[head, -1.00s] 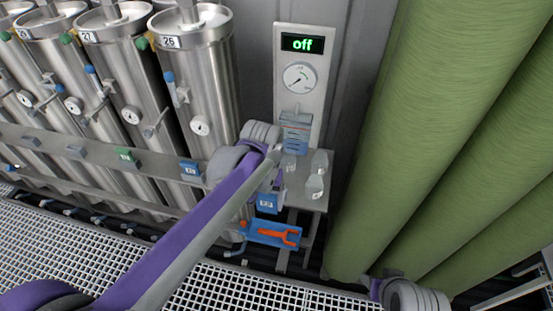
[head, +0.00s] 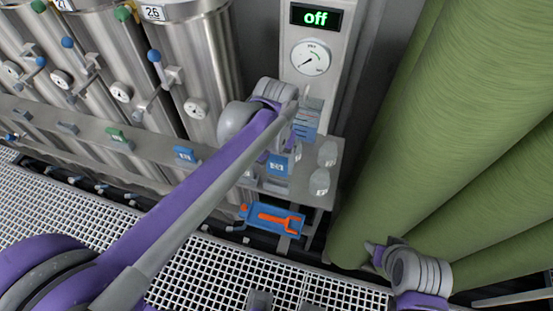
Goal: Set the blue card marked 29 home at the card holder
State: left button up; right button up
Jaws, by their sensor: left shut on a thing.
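A small blue card (head: 277,166) with a white label hangs at the end of my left arm, in front of the shelf; its number is too small to read surely. My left gripper (head: 279,150) is shut on it, with its fingers partly hidden by my own forearm. The blue-grey slotted card holder (head: 308,117) stands just up and right of the card, under the gauge panel, partly covered by my wrist. The card appears apart from it. My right gripper (head: 372,253) shows only in part at the lower right, against a green column; its jaws are unclear.
Clear bottles (head: 320,181) stand on the shelf right of the card. A blue board with an orange wrench (head: 272,218) hangs below. A rail (head: 150,148) with several tags crosses the steel vessels (head: 190,60). The panel display (head: 316,17) reads "off".

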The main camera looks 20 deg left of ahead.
pick_arm(q)
jog(key=shift+f+b, duration=2.1)
jog(key=shift+f, duration=1.05)
jog(key=shift+w+f+b, duration=0.1)
jog(key=shift+f+b, duration=0.3)
jog(key=shift+f, duration=0.25)
jog(key=shift+f, duration=0.2)
jog(key=o, duration=1.2)
notch_tip(320, 180, up, 11)
jog(key=shift+f+p, duration=0.1)
jog(key=shift+p, duration=0.5)
